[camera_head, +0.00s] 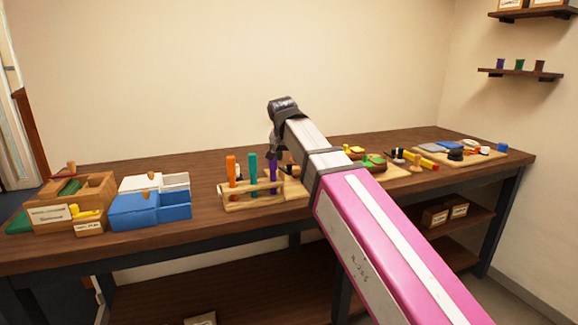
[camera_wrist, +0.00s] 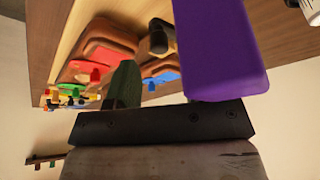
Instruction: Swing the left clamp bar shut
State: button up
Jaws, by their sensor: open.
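My gripper (camera_head: 274,152) is open, above the right end of a wooden rack (camera_head: 262,202) with upright orange (camera_head: 231,168), teal (camera_head: 253,168) and purple (camera_head: 272,178) handles. The purple handle is just below it. In the wrist view a large purple block (camera_wrist: 218,50) is very close and covers the right side of my gripper; I cannot tell whether they touch. A dark green finger-like part (camera_wrist: 123,84) stands at its left. Brown pieces with red (camera_wrist: 95,75) and blue (camera_wrist: 162,80) parts lie beyond. I cannot make out which part is the left clamp bar; my arm hides the middle of the bench.
Wooden boxes (camera_head: 75,205) and a blue-and-white bin set (camera_head: 150,208) stand at the left of the bench (camera_head: 150,245). A board with small parts (camera_head: 486,158) lies at the right. A strip of bare bench lies behind the rack.

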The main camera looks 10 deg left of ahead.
aim_at(289, 165)
jog(key=shift+x, duration=2.2)
jog(key=shift+c, duration=0.3)
grip_shut()
